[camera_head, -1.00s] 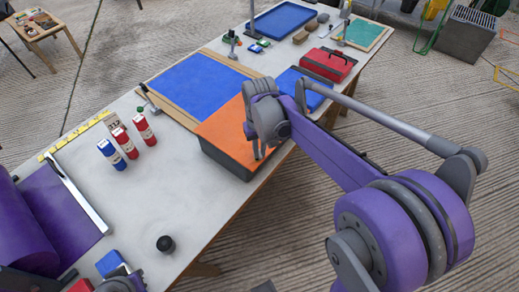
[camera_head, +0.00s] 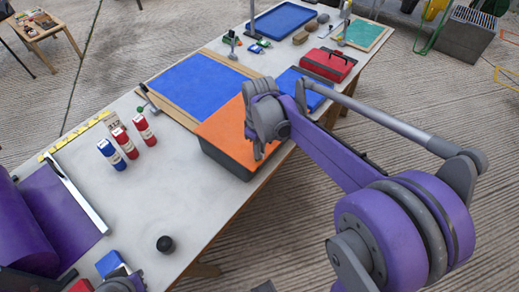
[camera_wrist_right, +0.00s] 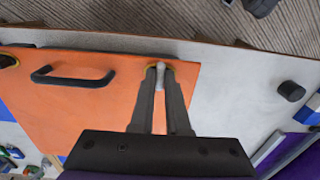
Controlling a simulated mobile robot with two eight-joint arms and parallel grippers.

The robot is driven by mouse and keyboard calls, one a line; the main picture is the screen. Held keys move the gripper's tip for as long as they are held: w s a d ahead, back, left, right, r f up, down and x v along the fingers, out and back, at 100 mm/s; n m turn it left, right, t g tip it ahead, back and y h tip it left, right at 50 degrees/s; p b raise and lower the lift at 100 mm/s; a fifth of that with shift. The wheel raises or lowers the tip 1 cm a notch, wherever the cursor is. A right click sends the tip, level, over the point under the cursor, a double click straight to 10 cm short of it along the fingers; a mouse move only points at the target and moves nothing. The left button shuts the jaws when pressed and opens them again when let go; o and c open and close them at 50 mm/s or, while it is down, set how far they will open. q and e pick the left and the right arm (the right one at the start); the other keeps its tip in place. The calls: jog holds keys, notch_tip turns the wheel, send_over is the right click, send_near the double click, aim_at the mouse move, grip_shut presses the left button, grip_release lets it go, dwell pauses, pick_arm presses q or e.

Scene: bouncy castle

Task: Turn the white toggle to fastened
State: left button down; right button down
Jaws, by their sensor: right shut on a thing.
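The white toggle (camera_wrist_right: 160,77) shows in the right wrist view at the edge of an orange panel (camera_wrist_right: 110,115), between my right fingertips. My right gripper (camera_wrist_right: 160,68) is shut on it, one finger on each side. The toggle's lower part and exact angle are hard to make out. In the head view my right gripper (camera_head: 259,150) is over the front part of the orange-topped dark box (camera_head: 222,127), and the wrist hides the toggle. My left gripper is not in view.
A black handle (camera_wrist_right: 73,75) stands on the orange panel. A black knob (camera_head: 165,244) stands near the table's front edge. Red and blue bottles (camera_head: 121,142), a blue panel (camera_head: 198,86) and a red case (camera_head: 328,64) share the table (camera_head: 190,185).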

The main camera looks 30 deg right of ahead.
dwell(0.4)
jog(key=c, duration=0.9)
grip_release()
jog(key=shift+r, duration=0.1)
notch_tip(320, 180, up, 11)
jog(key=shift+f+p, duration=0.2)
jog(key=shift+p, duration=0.2)
jog(key=s+a+f+m+t, duration=0.2)
jog(key=s+f, duration=0.3)
jog(key=s, duration=0.3)
jog(key=s+a+f+m+t+p, duration=0.1)
jog(key=s+a+f+m+t, duration=0.1)
jog(key=s+a+f, duration=0.3)
jog(key=s+t, duration=0.1)
jog(key=s, duration=0.1)
jog(key=shift+s+m, duration=0.3)
jog(key=shift+s, duration=0.05)
